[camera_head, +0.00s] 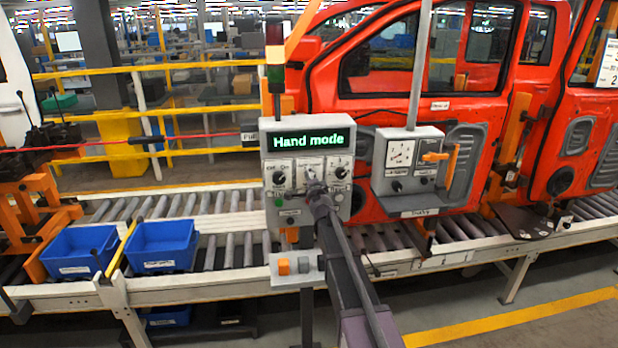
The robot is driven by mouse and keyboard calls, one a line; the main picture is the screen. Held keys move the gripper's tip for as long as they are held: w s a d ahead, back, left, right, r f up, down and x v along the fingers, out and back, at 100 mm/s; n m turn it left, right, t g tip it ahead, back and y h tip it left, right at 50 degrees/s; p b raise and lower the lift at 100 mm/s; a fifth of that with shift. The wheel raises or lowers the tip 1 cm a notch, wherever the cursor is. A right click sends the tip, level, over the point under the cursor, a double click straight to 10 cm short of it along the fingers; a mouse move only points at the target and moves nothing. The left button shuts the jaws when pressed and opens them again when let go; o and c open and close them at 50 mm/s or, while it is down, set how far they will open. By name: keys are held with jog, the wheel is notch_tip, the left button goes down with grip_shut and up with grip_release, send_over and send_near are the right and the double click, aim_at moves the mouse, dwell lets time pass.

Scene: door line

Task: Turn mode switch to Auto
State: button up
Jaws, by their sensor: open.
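The grey control panel (270,217) stands in front of the conveyor, its green display (308,139) reading "Hand mode". A black knob with small labels (279,178) is on its left, and another black knob (341,173) is on its right. Which control is the mode switch is too small to read.
A second grey box with a gauge (400,153) stands to the right, before an orange-red door (360,90). A small box with an orange button (283,267) sits below the panel. Blue bins (162,258) are at left. A stack light (275,60) rises above the panel.

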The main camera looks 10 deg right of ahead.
jog(key=shift+w, duration=0.65)
jog(key=c, duration=1.1)
jog(key=shift+a, duration=0.35)
jog(key=shift+c, duration=0.2)
jog(key=shift+d, duration=0.3)
